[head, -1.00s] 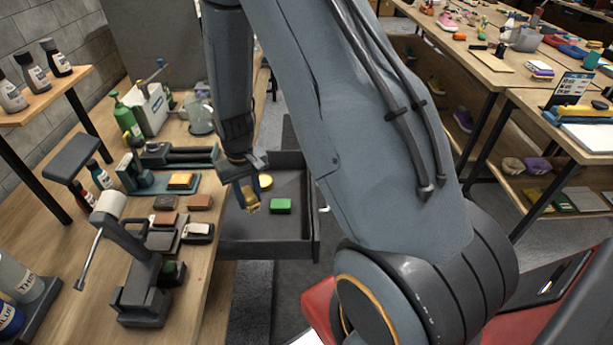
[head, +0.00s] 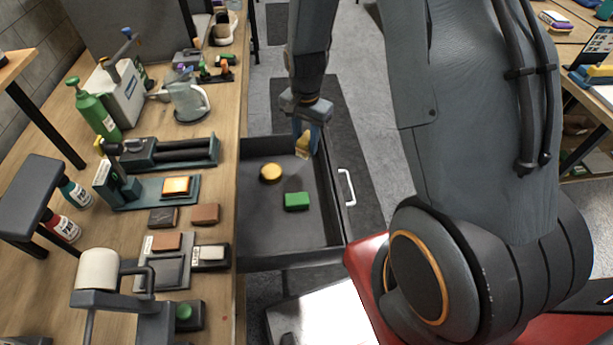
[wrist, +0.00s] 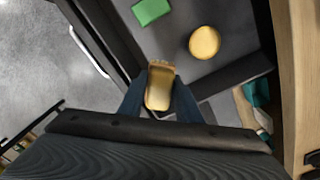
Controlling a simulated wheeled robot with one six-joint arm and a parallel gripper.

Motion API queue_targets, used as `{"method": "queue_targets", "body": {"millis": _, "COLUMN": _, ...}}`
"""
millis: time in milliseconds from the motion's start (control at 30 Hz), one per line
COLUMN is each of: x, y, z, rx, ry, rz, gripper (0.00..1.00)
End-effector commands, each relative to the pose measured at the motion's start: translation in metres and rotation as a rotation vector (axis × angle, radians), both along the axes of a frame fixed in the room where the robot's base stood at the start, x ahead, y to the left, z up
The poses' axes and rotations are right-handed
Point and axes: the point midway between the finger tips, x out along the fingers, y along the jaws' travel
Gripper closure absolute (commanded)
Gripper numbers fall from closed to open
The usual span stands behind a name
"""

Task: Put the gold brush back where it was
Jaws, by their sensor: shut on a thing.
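My gripper (head: 306,128) is shut on the gold brush (head: 303,146), a small yellow-gold block with paler bristles on its lower side. In the head view they are over the far right part of the open grey drawer (head: 287,240). In the wrist view the gold brush (wrist: 159,88) sits between the two blue fingers (wrist: 158,100). It appears held above the drawer; the exact height is hard to tell. Inside the drawer lie a round yellow tin or pad (head: 271,173) and a green block (head: 297,201), both apart from the brush.
The drawer's white handle (head: 348,187) sticks out at right. Open drawer floor surrounds the two items.

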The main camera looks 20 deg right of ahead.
Motion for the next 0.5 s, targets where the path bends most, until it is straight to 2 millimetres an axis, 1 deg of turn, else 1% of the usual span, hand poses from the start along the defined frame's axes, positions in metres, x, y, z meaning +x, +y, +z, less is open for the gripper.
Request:
{"method": "queue_targets", "body": {"millis": 100, "x": 0.0008, "y": 0.0003, "z": -0.0049, "rx": 0.000, "ry": 0.000, "rz": -0.253, "gripper": 0.87}}
{"method": "queue_targets", "body": {"millis": 300, "x": 0.0008, "y": 0.0014, "z": -0.0079, "rx": -0.002, "ry": -0.001, "rz": -0.638, "gripper": 0.87}}
{"method": "queue_targets", "body": {"millis": 400, "x": 0.0005, "y": 0.0018, "z": -0.0085, "rx": -0.002, "ry": -0.002, "rz": -0.772, "gripper": 0.87}}
{"method": "queue_targets", "body": {"millis": 500, "x": 0.0002, "y": 0.0020, "z": -0.0087, "rx": -0.002, "ry": -0.002, "rz": -0.859, "gripper": 0.87}}
